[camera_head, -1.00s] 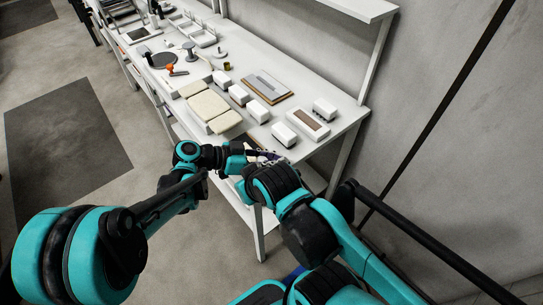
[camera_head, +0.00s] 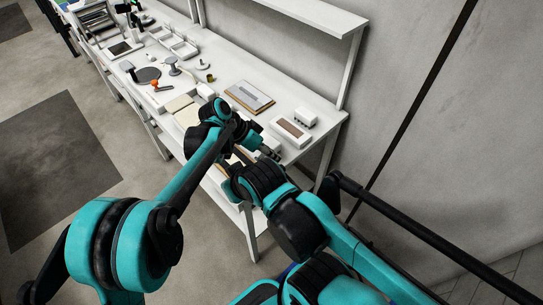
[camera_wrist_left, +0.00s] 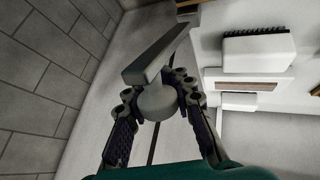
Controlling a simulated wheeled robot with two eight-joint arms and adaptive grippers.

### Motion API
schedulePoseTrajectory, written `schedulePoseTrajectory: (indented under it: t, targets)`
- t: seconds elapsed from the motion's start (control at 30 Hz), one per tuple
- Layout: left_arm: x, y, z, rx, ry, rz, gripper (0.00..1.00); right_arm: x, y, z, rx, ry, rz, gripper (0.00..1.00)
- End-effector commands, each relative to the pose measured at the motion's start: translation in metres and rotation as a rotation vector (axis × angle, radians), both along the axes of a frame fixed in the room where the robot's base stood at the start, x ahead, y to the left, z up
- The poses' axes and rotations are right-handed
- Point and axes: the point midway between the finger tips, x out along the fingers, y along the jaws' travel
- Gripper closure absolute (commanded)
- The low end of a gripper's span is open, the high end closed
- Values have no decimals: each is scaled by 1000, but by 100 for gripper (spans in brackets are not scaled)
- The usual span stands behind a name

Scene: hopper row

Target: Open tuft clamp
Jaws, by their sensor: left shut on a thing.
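In the left wrist view my left gripper (camera_wrist_left: 157,98) is shut on a pale rounded knob (camera_wrist_left: 157,104). A flat grey bar (camera_wrist_left: 160,52) stretches from the knob toward the top of that view. It looks like a clamp lever, but I cannot tell for certain; the rest of the clamp is not clear. In the head view my left gripper (camera_head: 271,152) is at the near right corner of the bench, and what it holds is too small to make out. My right arm reaches in just below it; its fingers are hidden behind its own wrist.
A white holder with a brown insert (camera_head: 290,131) lies beside my left gripper, with a white block (camera_head: 304,118) behind it. A board with a grey plate (camera_head: 249,97) and pale pads (camera_head: 181,106) lie on the white bench (camera_head: 225,72). Floor left of the bench is open.

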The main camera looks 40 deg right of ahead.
Motion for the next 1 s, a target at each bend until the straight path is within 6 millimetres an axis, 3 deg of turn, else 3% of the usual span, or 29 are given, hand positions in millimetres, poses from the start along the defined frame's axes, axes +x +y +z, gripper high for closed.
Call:
schedulePoseTrajectory:
  t: [0.57,0.6,0.67,1.0]
  targets:
    - [0,-4,-2,-4,-2,-1,100,0,0,1,0,0,0,100]
    - [0,-4,-2,-4,-2,-1,70,0,0,0,0,0,0,100]
    - [0,-4,-2,-4,-2,-1,55,0,0,1,0,0,0,100]
    - [0,-3,-1,-3,-1,-1,55,0,0,1,0,0,0,100]
